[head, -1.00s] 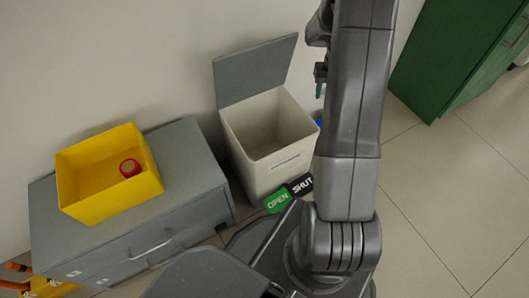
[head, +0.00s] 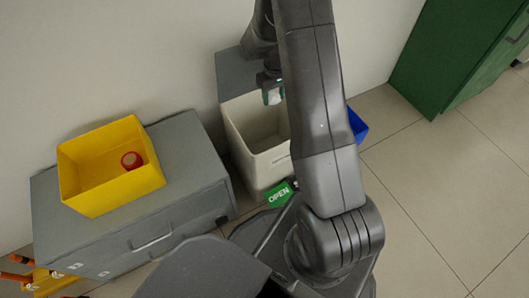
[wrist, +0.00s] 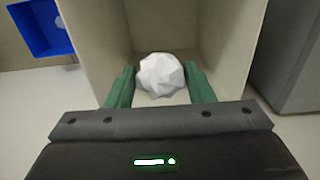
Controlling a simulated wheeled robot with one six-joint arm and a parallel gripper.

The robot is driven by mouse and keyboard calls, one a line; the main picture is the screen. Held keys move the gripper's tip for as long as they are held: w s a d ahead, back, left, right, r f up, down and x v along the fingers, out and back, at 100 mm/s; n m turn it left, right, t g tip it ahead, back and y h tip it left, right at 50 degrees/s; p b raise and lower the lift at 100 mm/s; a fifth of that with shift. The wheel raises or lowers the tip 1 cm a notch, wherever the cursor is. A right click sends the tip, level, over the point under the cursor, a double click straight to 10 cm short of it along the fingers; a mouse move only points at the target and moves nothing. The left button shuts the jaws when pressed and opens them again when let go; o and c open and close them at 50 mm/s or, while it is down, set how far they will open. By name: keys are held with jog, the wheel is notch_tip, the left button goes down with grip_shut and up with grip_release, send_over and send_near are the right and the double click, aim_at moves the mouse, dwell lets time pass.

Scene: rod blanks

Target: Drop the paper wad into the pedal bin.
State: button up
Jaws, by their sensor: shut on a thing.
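The paper wad (wrist: 161,75) is a white, faceted ball between the green fingers of my gripper (wrist: 161,82) in the wrist view. My gripper is shut on it. In the head view my gripper (head: 272,96) hangs over the opening of the pedal bin, and a bit of the white wad shows between the fingers. The pedal bin (head: 270,168) is a cream box with its grey lid (head: 234,76) raised against the wall. Its inner walls (wrist: 215,35) surround the wad in the wrist view. My arm hides the bin's right part.
A grey drawer cabinet (head: 190,160) stands left of the bin, bearing a yellow box (head: 118,195) with a red round thing (head: 131,160) inside. A green OPEN label (head: 279,195) is at the bin's front. A blue container (head: 357,124) stands right of it. A green cabinet (head: 440,60) stands far right.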

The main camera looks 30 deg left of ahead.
jog(key=shift+f+b, duration=0.55)
jog(key=shift+f, duration=0.85)
jog(key=o, duration=1)
jog(key=shift+r, duration=0.1)
notch_tip(320, 180, up, 14)
jog(key=p, duration=0.3)
jog(key=shift+p, duration=0.4)
